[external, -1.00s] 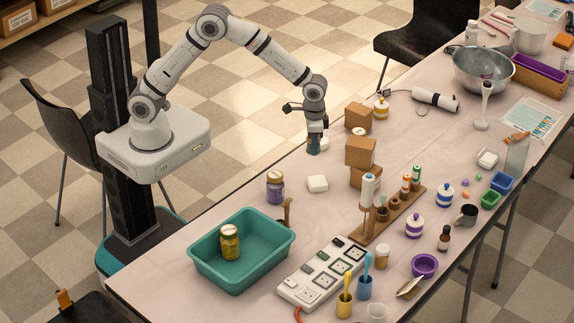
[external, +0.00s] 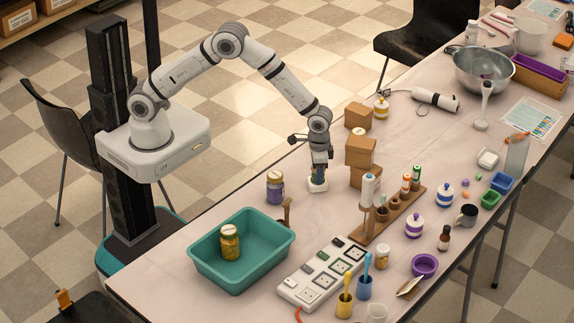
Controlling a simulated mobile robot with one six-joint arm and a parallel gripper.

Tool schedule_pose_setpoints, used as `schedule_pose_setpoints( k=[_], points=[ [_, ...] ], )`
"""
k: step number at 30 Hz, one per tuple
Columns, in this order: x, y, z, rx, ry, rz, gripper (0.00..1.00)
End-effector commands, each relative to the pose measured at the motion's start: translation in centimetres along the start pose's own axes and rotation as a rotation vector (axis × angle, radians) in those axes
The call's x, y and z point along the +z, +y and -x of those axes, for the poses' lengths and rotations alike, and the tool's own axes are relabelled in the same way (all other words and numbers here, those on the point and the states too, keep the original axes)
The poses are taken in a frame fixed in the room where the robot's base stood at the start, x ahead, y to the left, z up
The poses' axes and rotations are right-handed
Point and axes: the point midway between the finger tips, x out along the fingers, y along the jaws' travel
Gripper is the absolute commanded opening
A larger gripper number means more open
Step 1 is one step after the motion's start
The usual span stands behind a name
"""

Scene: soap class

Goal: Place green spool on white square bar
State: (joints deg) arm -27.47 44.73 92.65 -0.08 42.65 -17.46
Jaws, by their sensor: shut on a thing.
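The white square bar (external: 317,186) lies flat on the table, right of the purple jar, partly hidden under my gripper. My gripper (external: 319,172) points down right above the bar and is shut on the green spool (external: 318,178). Only a small dark green part of the spool shows between the fingers. The spool is over the bar; I cannot tell whether it touches the bar or hangs just above it.
A purple jar (external: 275,187) stands left of the bar, and stacked brown boxes (external: 360,152) stand close on its right. A teal tray (external: 276,221) holding a yellow jar is in front left. A power strip (external: 322,273) and wooden rack (external: 389,218) lie nearer the front.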

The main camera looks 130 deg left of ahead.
Motion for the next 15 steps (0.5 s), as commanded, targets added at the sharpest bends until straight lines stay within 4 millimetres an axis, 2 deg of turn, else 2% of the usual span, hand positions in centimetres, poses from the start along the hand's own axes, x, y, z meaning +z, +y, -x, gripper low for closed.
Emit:
schedule_pose_setpoints(
  k=[8,9,15],
  points=[
    [-0.02,0.01,-0.37,0.000,0.001,0.000,0.20],
    [-0.03,0.01,-0.20,0.000,0.001,0.000,0.45],
    [-0.02,0.01,-0.17,0.000,0.001,0.000,0.62]
  ],
)
